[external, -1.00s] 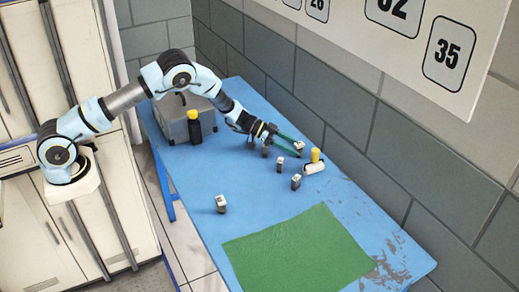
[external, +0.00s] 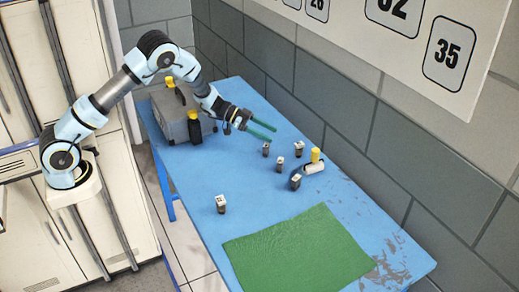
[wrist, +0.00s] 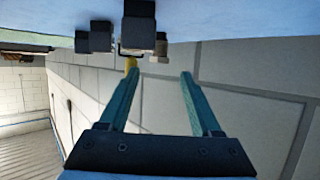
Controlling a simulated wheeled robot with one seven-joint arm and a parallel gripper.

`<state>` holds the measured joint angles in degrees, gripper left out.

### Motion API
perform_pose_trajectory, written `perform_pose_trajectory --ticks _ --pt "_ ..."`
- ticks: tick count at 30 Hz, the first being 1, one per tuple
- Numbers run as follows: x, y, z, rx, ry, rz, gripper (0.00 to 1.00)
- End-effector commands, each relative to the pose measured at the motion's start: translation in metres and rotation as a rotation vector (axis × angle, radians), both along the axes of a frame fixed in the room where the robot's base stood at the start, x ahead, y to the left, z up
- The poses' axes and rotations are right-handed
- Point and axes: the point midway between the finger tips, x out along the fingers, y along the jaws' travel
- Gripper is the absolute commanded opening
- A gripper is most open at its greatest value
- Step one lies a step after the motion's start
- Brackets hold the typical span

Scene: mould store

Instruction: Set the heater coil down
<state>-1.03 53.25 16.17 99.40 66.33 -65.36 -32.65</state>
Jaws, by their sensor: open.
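My gripper (external: 273,132) is open and empty, raised over the far part of the blue table. In the wrist view its two green fingers (wrist: 160,74) stand apart with nothing between them. Several small dark blocks with pale tops stand on the table: one below the fingers (external: 266,149), one to its right (external: 299,148), two nearer (external: 280,165) (external: 296,181), and one off to the left (external: 221,204). I cannot tell which one is the heater coil. The wrist view, upside down, shows a large dark block (wrist: 138,28) beyond the fingertips, apart from them.
The blue table (external: 250,225) runs along a grey block wall. A white cylinder with a yellow-topped piece (external: 315,163) lies beside the blocks. A green mat (external: 298,252) lies in front.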

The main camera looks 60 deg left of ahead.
Motion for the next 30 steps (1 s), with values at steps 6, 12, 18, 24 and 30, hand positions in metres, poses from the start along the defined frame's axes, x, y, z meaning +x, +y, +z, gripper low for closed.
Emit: perform_pose_trajectory --ticks 6,12,18,24,30 --pt "-0.009 0.010 0.011 0.010 -0.005 0.024 0.65" --pt "-0.014 0.025 0.048 0.120 0.024 0.277 0.65" --pt "-0.101 0.039 0.067 0.276 0.272 0.579 0.65" --pt "-0.253 0.021 0.060 0.390 0.656 0.677 0.65" --pt "-0.359 -0.001 0.056 0.438 0.914 0.646 0.65"
